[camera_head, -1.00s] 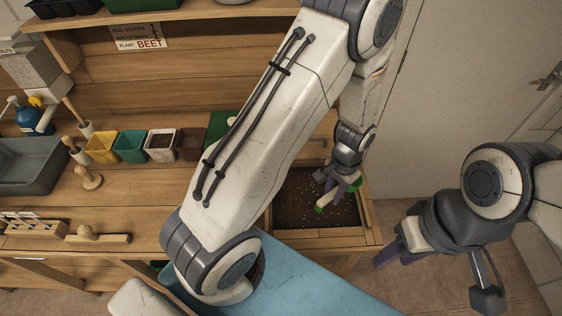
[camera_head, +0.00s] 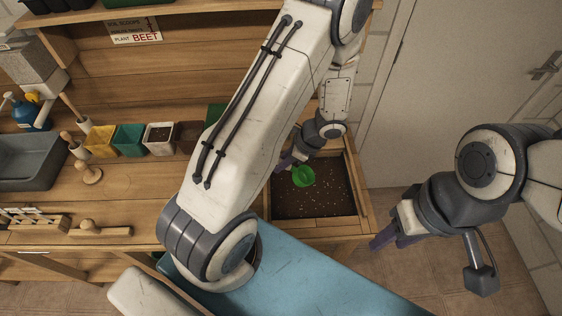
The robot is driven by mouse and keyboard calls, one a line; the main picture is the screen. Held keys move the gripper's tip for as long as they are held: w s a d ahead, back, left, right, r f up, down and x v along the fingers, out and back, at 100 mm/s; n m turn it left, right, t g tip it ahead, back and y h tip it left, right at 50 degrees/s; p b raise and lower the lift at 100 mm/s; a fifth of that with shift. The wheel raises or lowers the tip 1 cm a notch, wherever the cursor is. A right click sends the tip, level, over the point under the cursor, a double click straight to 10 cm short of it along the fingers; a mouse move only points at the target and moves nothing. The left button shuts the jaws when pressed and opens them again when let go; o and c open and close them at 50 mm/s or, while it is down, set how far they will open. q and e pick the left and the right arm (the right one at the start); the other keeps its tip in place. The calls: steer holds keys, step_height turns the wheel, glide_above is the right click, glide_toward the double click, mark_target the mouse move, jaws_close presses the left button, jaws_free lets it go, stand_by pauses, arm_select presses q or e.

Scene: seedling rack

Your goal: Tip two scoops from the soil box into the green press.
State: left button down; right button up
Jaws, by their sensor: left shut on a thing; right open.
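My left gripper (camera_head: 287,162) is shut on a green scoop (camera_head: 303,176), over the left part of the soil box (camera_head: 352,165). The scoop's round bowl faces the camera and looks green inside, with no soil visible in it. The dark, speckled soil fills the wooden box at the bench's right end. A green block (camera_head: 214,115), perhaps the green press, shows only as a sliver behind my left arm; the rest is hidden. My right gripper (camera_head: 392,238) is open and empty, right of the bench over the floor.
Yellow (camera_head: 101,142), teal (camera_head: 130,140), white (camera_head: 160,138) and brown pots stand in a row left of my arm. A grey tray (camera_head: 30,165), wooden tamper (camera_head: 89,173) and dibber rack (camera_head: 35,220) are further left. A sign (camera_head: 135,31) says BEET.

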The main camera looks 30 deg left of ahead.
mark_target(293, 168)
arm_select(q)
steer(key=d+f+h, duration=0.1)
steer(key=f, duration=0.1)
steer(key=w+d+f+h+b, duration=0.1)
steer(key=f, duration=0.1)
steer(key=d+f+t+h+b, duration=0.1)
steer(key=d+f, duration=0.1)
steer(key=f, duration=0.1)
steer(key=shift+w, duration=0.2)
steer(key=r+h+p, duration=0.1)
steer(key=p, duration=0.1)
steer(key=a+r+p, duration=0.1)
steer(key=p, duration=0.1)
steer(key=shift+s+r+h, duration=0.2)
steer(key=shift+r+h, duration=0.2)
steer(key=r+p, duration=0.1)
steer(key=p, duration=0.2)
steer(key=a+r+h+p, duration=0.1)
steer(key=r+p, duration=0.1)
steer(key=p, duration=0.1)
steer(key=shift+s+a+r+t, duration=0.2)
steer(key=shift+t, duration=0.2)
stand_by(0.6)
stand_by(0.8)
